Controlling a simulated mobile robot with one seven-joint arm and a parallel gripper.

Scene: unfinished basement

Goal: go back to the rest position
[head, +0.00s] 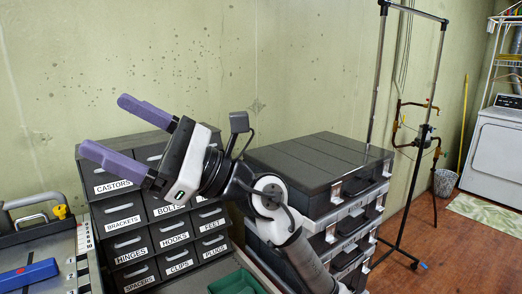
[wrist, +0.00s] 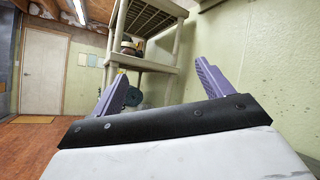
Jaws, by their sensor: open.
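My gripper (head: 132,131) has two purple fingers spread wide apart with nothing between them. In the head view it is raised in front of the dark drawer cabinet (head: 125,252) and points up and to the left. It hides part of the upper drawers and their labels. In the wrist view the two purple fingers of my gripper (wrist: 160,90) stand apart on either side of a beige shelf unit far behind them.
Stacked dark cases (head: 310,165) stand right of the cabinet, close to my arm. A blue object (head: 28,273) lies on a worktop at left. A black rack (head: 373,90) and white dryer (head: 495,150) are farther right. The wrist view shows a shelf unit (wrist: 155,68) and a door (wrist: 43,72).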

